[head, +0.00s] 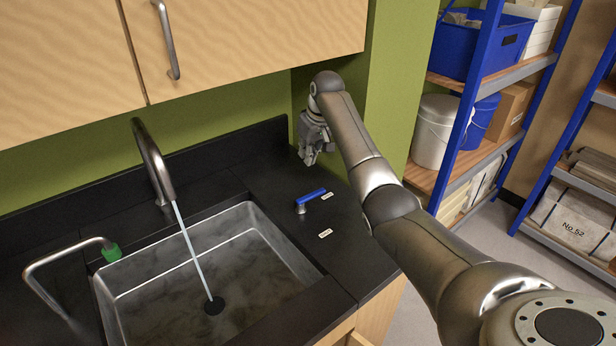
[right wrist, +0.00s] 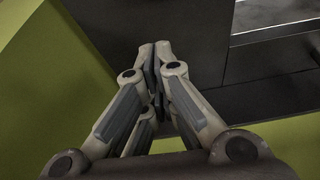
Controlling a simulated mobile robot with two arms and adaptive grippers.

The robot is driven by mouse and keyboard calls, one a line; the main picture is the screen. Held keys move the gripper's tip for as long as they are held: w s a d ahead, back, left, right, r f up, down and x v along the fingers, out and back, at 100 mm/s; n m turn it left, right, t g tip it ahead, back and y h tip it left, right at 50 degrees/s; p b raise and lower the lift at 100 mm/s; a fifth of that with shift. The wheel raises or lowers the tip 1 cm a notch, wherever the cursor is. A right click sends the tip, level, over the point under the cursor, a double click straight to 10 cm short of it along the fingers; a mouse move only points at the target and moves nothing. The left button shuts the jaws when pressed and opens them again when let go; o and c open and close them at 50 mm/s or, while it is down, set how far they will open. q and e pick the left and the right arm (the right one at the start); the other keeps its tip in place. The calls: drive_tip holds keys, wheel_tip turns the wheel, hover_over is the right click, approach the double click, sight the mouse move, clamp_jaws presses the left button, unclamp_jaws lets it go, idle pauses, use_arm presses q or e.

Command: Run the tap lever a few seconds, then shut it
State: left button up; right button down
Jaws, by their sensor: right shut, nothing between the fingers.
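The tap lever (head: 311,196) is a blue handle on a short metal post, on the black counter right of the sink. Two small pale labels lie beside it; their text is too small to read. The curved metal tap (head: 153,163) pours a thin stream of water (head: 191,249) into the steel sink (head: 262,216), down to the dark drain. My right gripper (head: 309,160) is shut and empty, above the counter's back right corner, behind the lever and apart from it. Its closed fingers also show in the right wrist view (right wrist: 155,50). My left gripper is not in view.
A bent metal pipe with a green tip (head: 111,252) stands left of the sink. A wooden cupboard (head: 240,40) hangs above the counter. A blue-framed shelf (head: 468,110) with bins and a white bucket (head: 434,132) stands right. The counter around the lever is clear.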

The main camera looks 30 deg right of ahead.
drive_tip(key=p+x, duration=0.1)
drive_tip(key=x, duration=0.7)
drive_tip(key=shift+w, duration=0.1)
drive_tip(key=shift+x, duration=1.1)
drive_tip(key=shift+d+r, duration=0.1)
drive_tip(key=shift+s+r+p, duration=0.1)
drive_tip(key=shift+s+p, duration=0.85)
drive_tip(key=shift+p, duration=0.15)
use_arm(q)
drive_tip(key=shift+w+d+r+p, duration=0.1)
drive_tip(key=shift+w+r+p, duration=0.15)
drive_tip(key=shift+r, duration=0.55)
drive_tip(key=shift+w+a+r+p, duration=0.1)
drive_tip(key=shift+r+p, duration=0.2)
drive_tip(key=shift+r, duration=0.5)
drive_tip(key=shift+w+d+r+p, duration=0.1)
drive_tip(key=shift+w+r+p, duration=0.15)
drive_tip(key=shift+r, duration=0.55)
use_arm(e)
drive_tip(key=shift+s, duration=1.1)
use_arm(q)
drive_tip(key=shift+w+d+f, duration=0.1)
